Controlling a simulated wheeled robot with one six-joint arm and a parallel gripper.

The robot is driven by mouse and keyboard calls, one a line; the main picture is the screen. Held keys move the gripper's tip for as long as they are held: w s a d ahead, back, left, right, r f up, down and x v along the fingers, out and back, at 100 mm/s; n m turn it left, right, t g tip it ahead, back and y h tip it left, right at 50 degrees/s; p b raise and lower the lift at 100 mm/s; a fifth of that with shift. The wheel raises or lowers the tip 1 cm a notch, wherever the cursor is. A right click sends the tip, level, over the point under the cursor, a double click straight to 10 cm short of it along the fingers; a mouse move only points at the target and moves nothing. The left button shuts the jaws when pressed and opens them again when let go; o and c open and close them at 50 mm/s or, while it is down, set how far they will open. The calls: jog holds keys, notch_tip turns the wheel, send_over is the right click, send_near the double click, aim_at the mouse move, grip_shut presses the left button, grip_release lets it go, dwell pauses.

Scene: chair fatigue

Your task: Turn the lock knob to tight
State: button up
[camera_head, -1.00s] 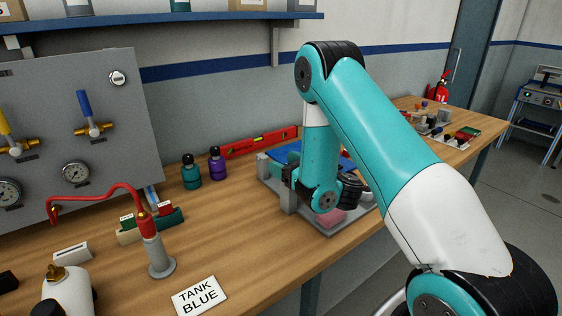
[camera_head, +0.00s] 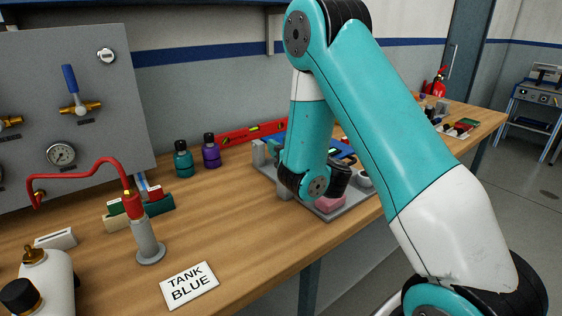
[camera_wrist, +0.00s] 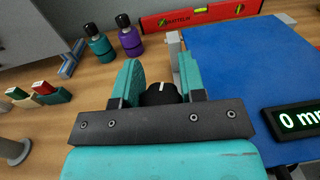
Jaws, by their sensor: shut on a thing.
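The lock knob (camera_wrist: 162,94) is a dark round knob with a white mark on top, in the wrist view between my teal fingers. The white mark points roughly up the picture. My gripper (camera_wrist: 158,76) is shut on the knob, one finger at each side. The knob's lower part is hidden by the gripper's dark crossbar. In the head view the knob and fingers are hidden behind my arm, over the grey fixture plate (camera_head: 352,202) on the bench. No label for tight is legible.
A blue pad (camera_wrist: 240,80) and a display (camera_wrist: 300,120), cut off after "0 m", lie right of the gripper. A red level (camera_wrist: 205,14), teal bottle (camera_wrist: 98,44) and purple bottle (camera_wrist: 130,40) stand behind.

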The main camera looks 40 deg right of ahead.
jog(key=m+h+b, duration=0.1)
jog(key=h+b, duration=0.1)
jog(key=b, duration=0.1)
jog(key=shift+f+m+h, duration=0.35)
jog(key=shift+m+h, duration=0.05)
jog(key=m+g+h+b, duration=0.1)
jog(key=m+h, duration=0.1)
jog(key=h, duration=0.1)
jog(key=shift+d+r, duration=0.1)
jog(key=shift+d, duration=0.05)
jog(key=m+g+h, duration=0.2)
jog(key=h, duration=0.1)
jog(key=shift+s+d+r+m+h, duration=0.1)
jog(key=shift+d+r+m+h, duration=0.1)
jog(key=shift+m+h, duration=0.1)
jog(key=shift+s+d+m+g+h, duration=0.1)
jog(key=shift+d+m+g+h, duration=0.05)
jog(key=shift+m+g+h, duration=0.85)
jog(key=shift+s+d+f+m+g+h+b, duration=0.1)
jog(key=shift+f+m+g+h+b, duration=0.15)
jog(key=shift+m+g+h+b, duration=1)
jog(key=shift+h+b, duration=0.25)
jog(key=shift+b, duration=0.5)
jog(key=shift+g+b, duration=0.25)
jog(key=shift+b, duration=0.05)
jog(key=shift+s+d+r, duration=0.1)
jog(key=shift+r, duration=0.1)
jog(key=o, duration=0.9)
